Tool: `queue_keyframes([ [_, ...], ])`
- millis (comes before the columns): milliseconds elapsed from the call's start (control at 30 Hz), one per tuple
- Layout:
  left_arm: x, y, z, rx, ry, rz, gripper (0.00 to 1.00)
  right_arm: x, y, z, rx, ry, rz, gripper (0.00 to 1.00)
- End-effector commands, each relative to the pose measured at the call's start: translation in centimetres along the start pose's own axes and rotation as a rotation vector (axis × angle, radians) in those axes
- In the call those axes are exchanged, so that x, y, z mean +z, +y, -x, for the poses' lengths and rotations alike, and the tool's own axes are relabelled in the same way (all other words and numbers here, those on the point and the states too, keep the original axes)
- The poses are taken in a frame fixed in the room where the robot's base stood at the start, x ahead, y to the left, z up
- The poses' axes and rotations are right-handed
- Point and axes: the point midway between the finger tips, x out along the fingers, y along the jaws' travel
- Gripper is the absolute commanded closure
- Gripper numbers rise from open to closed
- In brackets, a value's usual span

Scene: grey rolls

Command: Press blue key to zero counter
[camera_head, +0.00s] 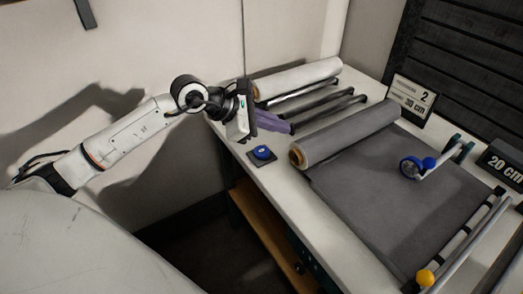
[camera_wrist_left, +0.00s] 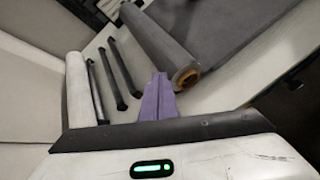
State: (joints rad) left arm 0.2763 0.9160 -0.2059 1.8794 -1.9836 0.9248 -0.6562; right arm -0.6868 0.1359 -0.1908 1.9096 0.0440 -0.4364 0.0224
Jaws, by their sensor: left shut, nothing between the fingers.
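The blue key (camera_head: 262,153) is a round blue button on a small dark base near the left edge of the table. My left gripper (camera_head: 291,128) has purple fingers, shut and empty. In the head view it is above and to the right of the key, apart from it. In the left wrist view the gripper (camera_wrist_left: 158,90) points toward the grey roll, and the key does not show. A dark display reading 20 cm (camera_head: 505,166) stands at the right edge. My right gripper is not in view.
A grey roll (camera_head: 350,132) lies across the table (camera_head: 286,194), its sheet spread right. Dark bars (camera_head: 315,106) and a white roll (camera_head: 298,77) lie behind. A sign reading 2 and 30 cm (camera_head: 411,102), a blue wheel (camera_head: 410,167) and a yellow knob (camera_head: 425,278) also show.

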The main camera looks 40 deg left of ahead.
Motion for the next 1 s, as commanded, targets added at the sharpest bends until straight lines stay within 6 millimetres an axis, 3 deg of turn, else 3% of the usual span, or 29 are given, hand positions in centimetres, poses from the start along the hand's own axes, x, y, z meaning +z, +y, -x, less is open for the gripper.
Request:
queue_keyframes([
  [100, -2.8, 3.1, 1.5, 0.050, 0.149, -0.110, 1.00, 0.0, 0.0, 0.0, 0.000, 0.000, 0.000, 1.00],
  [267, -4.2, 4.6, 2.5, 0.073, 0.230, -0.161, 1.00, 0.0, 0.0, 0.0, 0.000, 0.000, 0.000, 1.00],
  [733, -4.6, 4.5, 2.3, 0.073, 0.234, -0.161, 1.00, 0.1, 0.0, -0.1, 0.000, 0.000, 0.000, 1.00],
  [1000, -6.4, 3.6, 0.8, 0.073, 0.233, -0.160, 1.00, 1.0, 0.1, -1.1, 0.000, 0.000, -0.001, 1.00],
])
